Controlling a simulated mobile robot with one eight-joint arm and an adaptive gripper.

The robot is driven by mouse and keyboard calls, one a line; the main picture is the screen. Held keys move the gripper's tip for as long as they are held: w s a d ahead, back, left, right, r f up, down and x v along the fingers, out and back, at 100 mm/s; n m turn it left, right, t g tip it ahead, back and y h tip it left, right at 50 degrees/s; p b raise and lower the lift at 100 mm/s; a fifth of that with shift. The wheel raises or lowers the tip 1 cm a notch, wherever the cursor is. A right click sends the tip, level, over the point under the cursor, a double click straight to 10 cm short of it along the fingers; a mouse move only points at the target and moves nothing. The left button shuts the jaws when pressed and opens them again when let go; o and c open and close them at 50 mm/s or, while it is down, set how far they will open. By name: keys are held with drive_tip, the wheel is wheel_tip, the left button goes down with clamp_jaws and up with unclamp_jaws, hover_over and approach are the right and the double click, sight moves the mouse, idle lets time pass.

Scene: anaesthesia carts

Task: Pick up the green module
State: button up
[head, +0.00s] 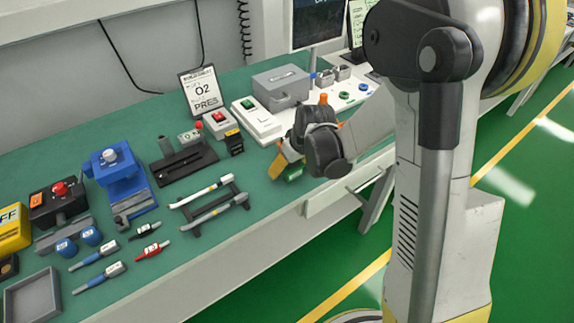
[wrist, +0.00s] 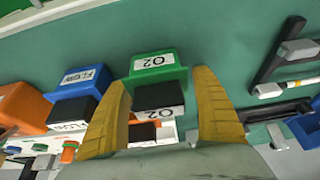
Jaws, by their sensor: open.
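The green module, a small green block with a white "O2" label and a black part also marked O2, sits on the teal bench top. In the wrist view the green module (wrist: 158,65) lies just beyond and between the yellow fingertips of my gripper (wrist: 160,84). The fingers are spread apart, with nothing held; whether either touches the module I cannot tell. In the head view my gripper (head: 287,165) is low over the bench's front edge, and only a sliver of the green module (head: 293,174) shows beneath it; the rest is hidden.
In the wrist view a blue "FLOW" module (wrist: 82,80) stands close left of the green one, with an orange module (wrist: 22,103) beyond. In the head view a black rack with slim tools (head: 208,205) lies left of my gripper. Some bare bench separates them.

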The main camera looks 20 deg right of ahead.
drive_tip(key=shift+s+r, duration=0.1)
drive_tip(key=shift+s, duration=0.05)
drive_tip(key=shift+d, duration=0.1)
drive_tip(key=c, duration=1.1)
drive_tip(key=shift+c, duration=0.2)
